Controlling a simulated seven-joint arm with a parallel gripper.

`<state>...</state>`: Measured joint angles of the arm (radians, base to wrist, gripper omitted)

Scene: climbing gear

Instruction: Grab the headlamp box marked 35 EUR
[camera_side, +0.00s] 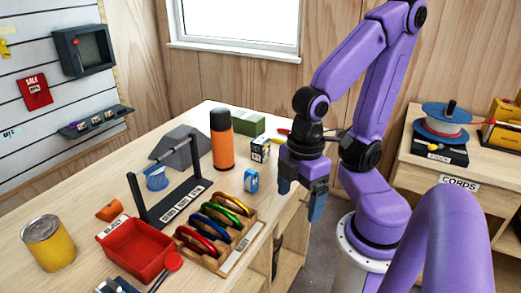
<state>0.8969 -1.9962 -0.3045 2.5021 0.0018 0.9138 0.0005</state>
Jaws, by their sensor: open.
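A small white, black and yellow box (260,149) stands on the workbench towards its back right edge; it may be a headlamp box. Its markings are too small to read, so I cannot tell whether it says 35 EUR. My gripper (300,198) points down with its blue-tipped fingers apart, empty. In the picture it is to the right of and below the box, near the bench's right edge, and apart from it.
A blue-and-white item (251,180) lies in front of the box. An orange bottle (221,140) and a green box (240,122) stand behind left. A wooden rack (247,240) of coloured rings, a red tray (134,273) and a yellow can (47,243) are in front.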

